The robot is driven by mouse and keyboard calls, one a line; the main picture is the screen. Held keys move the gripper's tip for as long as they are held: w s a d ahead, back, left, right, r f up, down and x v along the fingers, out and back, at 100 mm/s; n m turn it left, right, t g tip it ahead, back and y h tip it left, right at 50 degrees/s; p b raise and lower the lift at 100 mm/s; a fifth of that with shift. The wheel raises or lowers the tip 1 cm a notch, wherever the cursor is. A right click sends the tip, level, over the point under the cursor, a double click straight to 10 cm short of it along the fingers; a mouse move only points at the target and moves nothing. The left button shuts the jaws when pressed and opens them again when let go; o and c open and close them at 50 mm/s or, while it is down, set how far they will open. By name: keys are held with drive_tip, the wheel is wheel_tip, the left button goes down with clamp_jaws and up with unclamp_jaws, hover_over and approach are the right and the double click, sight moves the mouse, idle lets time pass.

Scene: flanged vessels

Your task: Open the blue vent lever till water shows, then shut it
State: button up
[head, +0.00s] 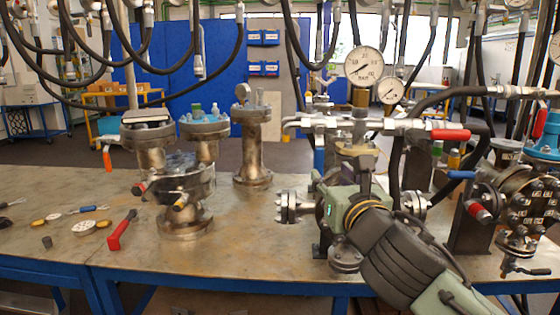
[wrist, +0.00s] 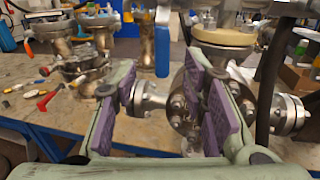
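A blue lever (head: 461,174) sits at the right of the head view, beside a flanged vessel (head: 520,205) with a red-handled valve (head: 478,210). It lies about level in the picture. No water shows. My gripper (head: 345,190) is left of the blue lever, apart from it, over the middle of the bench. In the wrist view my gripper (wrist: 163,92) is open, its purple pads wide apart with nothing held. A bolted flange (wrist: 182,108) shows beyond the pads; I cannot tell whether they touch it.
A red-handled lever (head: 450,135) tops the middle pipework, near a pressure gauge (head: 364,65). Flanged vessels (head: 186,220) stand left on the metal bench (head: 250,230). A loose red-handled tool (head: 121,230) and small parts lie there. Black hoses (head: 205,76) hang overhead.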

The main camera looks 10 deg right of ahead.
sight(320, 163)
drive_tip(key=w, duration=0.3)
drive_tip(key=w+p, duration=0.1)
drive_tip(key=w, duration=0.3)
drive_tip(key=w+d+p, duration=0.1)
drive_tip(key=w, duration=0.2)
drive_tip(key=shift+w+f, duration=0.15)
drive_tip(key=shift+w, duration=0.2)
drive_tip(key=shift+c, duration=0.5)
clamp_jaws()
